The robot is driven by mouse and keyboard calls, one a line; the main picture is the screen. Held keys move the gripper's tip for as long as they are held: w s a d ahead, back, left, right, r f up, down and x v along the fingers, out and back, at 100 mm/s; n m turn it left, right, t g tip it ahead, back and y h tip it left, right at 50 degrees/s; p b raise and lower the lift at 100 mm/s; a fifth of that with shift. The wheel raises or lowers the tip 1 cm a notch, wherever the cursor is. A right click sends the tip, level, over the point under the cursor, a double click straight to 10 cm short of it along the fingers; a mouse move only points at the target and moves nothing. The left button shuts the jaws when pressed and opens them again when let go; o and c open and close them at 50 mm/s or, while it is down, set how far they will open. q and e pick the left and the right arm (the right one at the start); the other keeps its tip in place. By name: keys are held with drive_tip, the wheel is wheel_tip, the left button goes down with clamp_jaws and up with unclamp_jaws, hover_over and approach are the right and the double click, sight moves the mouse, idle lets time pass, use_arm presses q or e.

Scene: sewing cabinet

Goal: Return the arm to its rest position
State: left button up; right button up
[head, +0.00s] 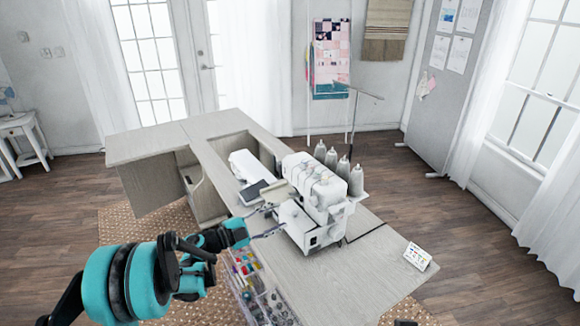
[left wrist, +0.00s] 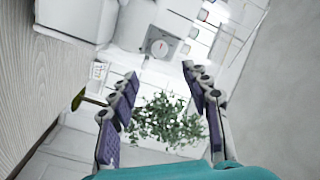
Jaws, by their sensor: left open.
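My left arm reaches in from the lower left in the head view. My left gripper (head: 270,220) is open and empty, with its fingers pointing right toward the white overlock machine (head: 318,200) on the cabinet top. In this view the fingertips overlap the machine's left side; I cannot tell whether they touch it. In the left wrist view the two purple-padded fingers (left wrist: 160,72) stand wide apart with nothing between them. My right gripper is not in view.
The sewing cabinet (head: 340,275) has a wing at the back left. A white sewing machine (head: 245,167) and several thread cones (head: 343,168) stand behind. A small card (head: 417,256) stands at the right. Drawers of colourful supplies (head: 248,268) show below the arm.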

use_arm(q)
drive_tip(key=w+a+r+n+t+y, duration=0.1)
drive_tip(key=a+r+n+t+y, duration=0.2)
drive_tip(key=r, duration=0.4)
drive_tip(key=a+r+n+t+y, duration=0.1)
drive_tip(key=r+n+t+y, duration=0.2)
drive_tip(key=r, duration=0.4)
drive_tip(key=s+a+r+n+t+y, duration=0.3)
drive_tip(key=s+a+r+n+y, duration=0.2)
drive_tip(key=a+n+y, duration=0.4)
drive_tip(key=s+a+f+n+g+y, duration=0.1)
drive_tip(key=s+f+n+g+y, duration=0.2)
drive_tip(key=s+f+n+g, duration=0.6)
drive_tip(key=s+d+f+m+g+h, duration=0.1)
drive_tip(key=s+d+f, duration=0.2)
drive_tip(key=s+f, duration=0.3)
drive_tip(key=s+d+f+m+g+h, duration=0.1)
drive_tip(key=s+f, duration=0.5)
drive_tip(key=s, duration=0.7)
drive_tip(key=shift+s+d+f+g+h, duration=0.35)
drive_tip(key=shift+d+g+h, duration=0.4)
drive_tip(key=shift+d, duration=0.5)
drive_tip(key=shift+c, duration=0.4)
